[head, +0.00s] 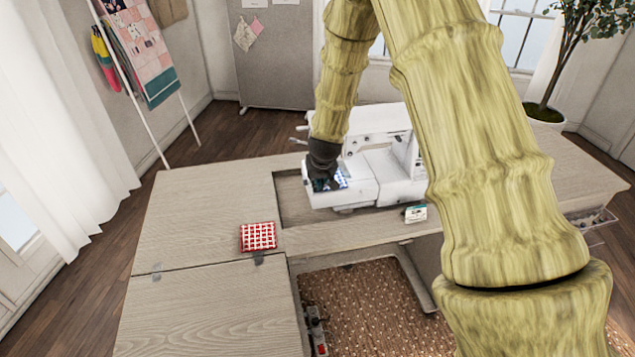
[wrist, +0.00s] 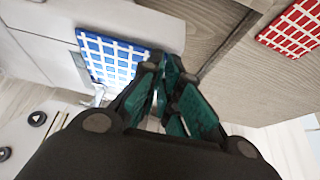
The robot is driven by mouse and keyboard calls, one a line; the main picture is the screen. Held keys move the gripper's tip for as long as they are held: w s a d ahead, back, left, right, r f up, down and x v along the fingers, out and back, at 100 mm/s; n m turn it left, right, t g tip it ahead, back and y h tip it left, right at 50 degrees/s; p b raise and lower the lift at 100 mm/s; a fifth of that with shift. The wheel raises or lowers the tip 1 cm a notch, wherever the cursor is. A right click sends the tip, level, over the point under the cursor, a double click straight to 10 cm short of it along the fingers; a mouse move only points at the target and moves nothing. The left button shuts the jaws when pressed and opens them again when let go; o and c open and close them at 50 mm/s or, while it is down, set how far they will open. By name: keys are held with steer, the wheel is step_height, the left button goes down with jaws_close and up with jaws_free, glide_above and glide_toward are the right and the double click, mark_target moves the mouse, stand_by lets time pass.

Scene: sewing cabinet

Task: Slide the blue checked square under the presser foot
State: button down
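The blue checked square (wrist: 108,58) lies flat on the white sewing machine's bed in the wrist view. In the head view its edge (head: 341,180) shows beside my gripper (head: 326,184), which hides part of it. In the wrist view a small metal part (wrist: 98,97), perhaps the presser foot, is close to the square's edge; I cannot tell whether the cloth lies under it. My gripper (wrist: 164,72) has teal finger pads close together, just right of the square and overlapping its edge. I cannot tell whether they touch or press it. The sewing machine (head: 378,180) sits in the cabinet's recess.
A red checked square (head: 258,236) lies on the cabinet top (head: 205,205), left of the machine, and shows in the wrist view (wrist: 292,30). A small white and green box (head: 415,213) stands at the machine's front right. The left cabinet top is mostly clear.

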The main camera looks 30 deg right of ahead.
steer(key=shift+w+d, duration=0.2)
steer(key=shift+w, duration=0.55)
steer(key=shift+p, duration=0.35)
stand_by(0.4)
steer(key=c, duration=1.6)
jaws_free()
steer(key=shift+o, duration=0.2)
steer(key=v, duration=1.2)
